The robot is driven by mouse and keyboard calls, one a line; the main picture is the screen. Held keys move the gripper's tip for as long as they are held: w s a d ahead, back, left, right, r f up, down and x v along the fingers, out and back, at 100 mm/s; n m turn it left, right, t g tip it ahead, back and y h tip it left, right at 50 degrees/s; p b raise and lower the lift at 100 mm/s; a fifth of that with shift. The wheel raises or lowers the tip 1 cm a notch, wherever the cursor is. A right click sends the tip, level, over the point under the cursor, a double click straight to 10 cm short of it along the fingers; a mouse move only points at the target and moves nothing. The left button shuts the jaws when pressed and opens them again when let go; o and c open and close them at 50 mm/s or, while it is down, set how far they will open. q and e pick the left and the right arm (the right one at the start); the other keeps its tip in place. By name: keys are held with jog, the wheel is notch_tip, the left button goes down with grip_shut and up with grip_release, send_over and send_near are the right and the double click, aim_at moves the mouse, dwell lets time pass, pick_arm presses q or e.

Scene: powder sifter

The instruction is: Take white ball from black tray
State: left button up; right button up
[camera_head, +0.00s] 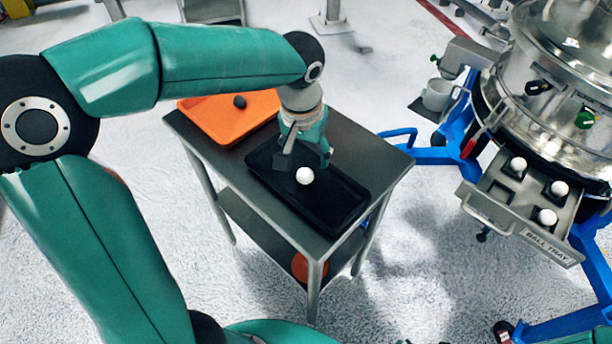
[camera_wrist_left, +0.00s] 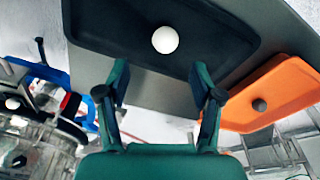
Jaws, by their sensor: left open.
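A white ball (camera_head: 305,175) lies in the black tray (camera_head: 342,205) on the dark metal table. My left gripper (camera_head: 304,160) points down over the tray, with its fingers apart and nothing between them. The white ball (camera_wrist_left: 165,39) also shows in the left wrist view, ahead of the spread fingertips (camera_wrist_left: 162,80) and apart from them, with the black tray (camera_wrist_left: 105,28) behind it. I cannot tell the exact height of the fingertips above the tray. My right gripper is in neither view.
An orange tray (camera_head: 222,128) with a dark ball (camera_head: 240,101) is beside the black tray on the table (camera_head: 375,160). To the right stands a metal sifter (camera_head: 560,95) on a blue frame, with a drawer marked BALL TRAY (camera_head: 490,208) holding three white balls.

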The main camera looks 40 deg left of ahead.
aim_at(305, 171)
pick_arm(q)
notch_tip(305, 171, down, 2)
jog(key=shift+w+f, duration=0.15)
jog(key=shift+f, duration=0.05)
jog(key=shift+w+a+f, duration=0.1)
jog(key=shift+a+f, duration=0.05)
jog(key=shift+f, duration=0.7)
jog(key=shift+w+a+f, duration=0.1)
jog(key=shift+a+f, duration=0.1)
jog(key=shift+f, duration=0.7)
jog(key=shift+w+a+f, duration=0.1)
jog(key=shift+a+f, duration=0.05)
jog(key=shift+f, duration=0.7)
jog(key=c, duration=1)
jog(key=shift+r, duration=0.2)
